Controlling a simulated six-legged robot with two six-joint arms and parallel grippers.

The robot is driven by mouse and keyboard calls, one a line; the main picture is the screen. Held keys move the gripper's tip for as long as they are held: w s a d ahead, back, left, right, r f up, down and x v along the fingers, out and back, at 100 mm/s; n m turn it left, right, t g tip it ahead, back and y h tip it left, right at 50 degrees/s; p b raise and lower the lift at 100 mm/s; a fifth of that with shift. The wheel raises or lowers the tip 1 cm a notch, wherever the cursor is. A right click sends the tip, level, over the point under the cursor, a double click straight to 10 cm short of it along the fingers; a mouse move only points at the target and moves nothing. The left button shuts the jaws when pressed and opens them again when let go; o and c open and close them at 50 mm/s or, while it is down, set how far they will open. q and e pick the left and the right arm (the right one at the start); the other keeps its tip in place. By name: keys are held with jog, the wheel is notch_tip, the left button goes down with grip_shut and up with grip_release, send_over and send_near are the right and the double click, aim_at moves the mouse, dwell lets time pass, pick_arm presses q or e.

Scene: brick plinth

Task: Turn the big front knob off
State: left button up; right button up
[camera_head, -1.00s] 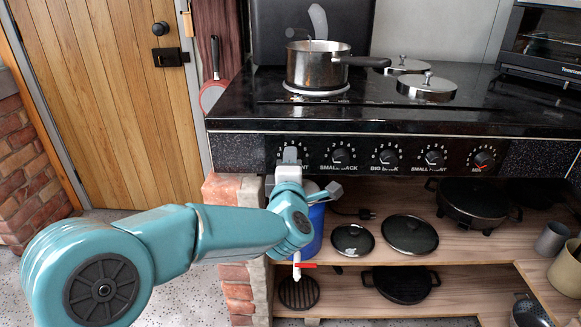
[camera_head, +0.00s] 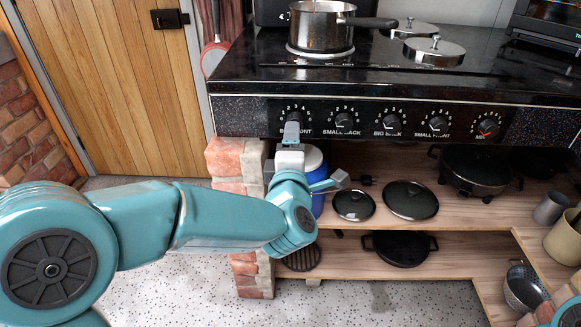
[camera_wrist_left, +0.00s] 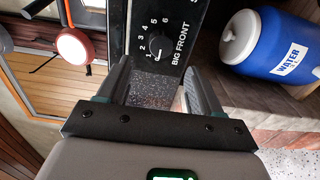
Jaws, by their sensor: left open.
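The big front knob (camera_wrist_left: 157,54) is a dark dial with white numbers and the words BIG FRONT, at the left end of the black control panel (camera_head: 225,117). In the wrist view it sits just past the gap between the fingertips of my left gripper (camera_wrist_left: 155,80). The gripper is open, with a finger to each side of the gap and nothing held. In the head view my left gripper (camera_head: 291,132) is in front of this knob and hides most of it. I cannot tell whether the fingers touch it. My right gripper is out of view.
Four more knobs, including the small back knob (camera_head: 345,119), run along the panel to the right. A pot (camera_head: 320,28) stands on the hob above. A blue water cooler (camera_wrist_left: 265,42) is close below the panel.

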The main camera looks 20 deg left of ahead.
pick_arm(q)
jog(key=v, duration=0.9)
jog(key=shift+s+p, duration=0.2)
jog(key=shift+p, duration=0.2)
jog(key=shift+a, duration=0.1)
